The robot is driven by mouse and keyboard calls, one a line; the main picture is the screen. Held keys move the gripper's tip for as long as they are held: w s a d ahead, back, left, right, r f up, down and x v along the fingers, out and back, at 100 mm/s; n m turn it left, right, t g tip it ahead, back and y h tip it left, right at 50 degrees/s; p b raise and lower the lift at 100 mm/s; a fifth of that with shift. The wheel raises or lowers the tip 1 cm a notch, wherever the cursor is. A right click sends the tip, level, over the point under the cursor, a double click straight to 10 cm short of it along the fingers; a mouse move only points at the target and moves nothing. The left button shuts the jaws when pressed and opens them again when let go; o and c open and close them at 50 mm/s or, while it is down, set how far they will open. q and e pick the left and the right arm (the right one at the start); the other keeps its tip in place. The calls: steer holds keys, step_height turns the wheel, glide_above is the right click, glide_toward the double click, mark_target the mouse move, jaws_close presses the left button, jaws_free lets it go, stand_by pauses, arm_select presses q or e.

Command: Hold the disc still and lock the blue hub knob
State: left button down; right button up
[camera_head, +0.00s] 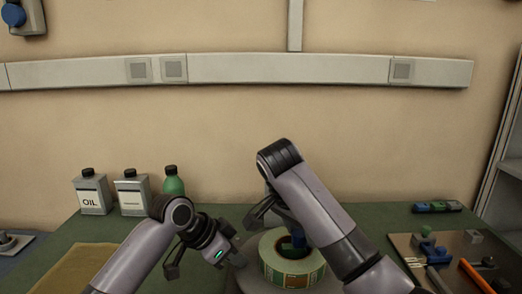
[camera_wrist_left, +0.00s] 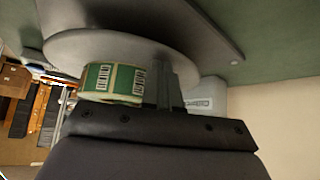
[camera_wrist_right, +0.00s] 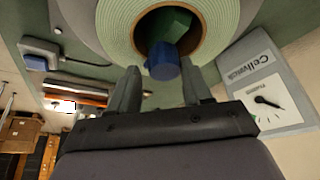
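The blue hub knob (camera_head: 298,240) stands in the roll's core, partly covered by my right arm. The right wrist view shows the knob (camera_wrist_right: 162,63) clearly. My right gripper (camera_wrist_right: 160,82) is open, its fingers apart on either side of the knob, with gaps visible. My left gripper (camera_head: 237,254) is at the disc's left rim. In the left wrist view its fingers (camera_wrist_left: 170,72) are close together at the disc rim (camera_wrist_left: 75,48) and appear shut on it; the contact is partly hidden.
A tool board (camera_head: 455,245) with an orange-handled tool lies at right. Two grey cans, one the oil can (camera_head: 92,192), and a green bottle (camera_head: 173,183) stand at the back left. A tan mat (camera_head: 70,270) lies front left. The green bench behind the tool board is mostly clear.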

arm_select(q)
step_height(320, 180, up, 4)
steer(key=p, duration=0.5)
arm_select(e)
step_height(320, 180, up, 5)
steer(key=shift+r, duration=0.2)
arm_select(q)
steer(key=shift+r+p, duration=0.6)
steer(key=shift+r, duration=0.3)
arm_select(e)
steer(key=shift+r, duration=0.55)
steer(key=shift+f, duration=0.1)
arm_select(q)
steer(key=shift+f, duration=0.1)
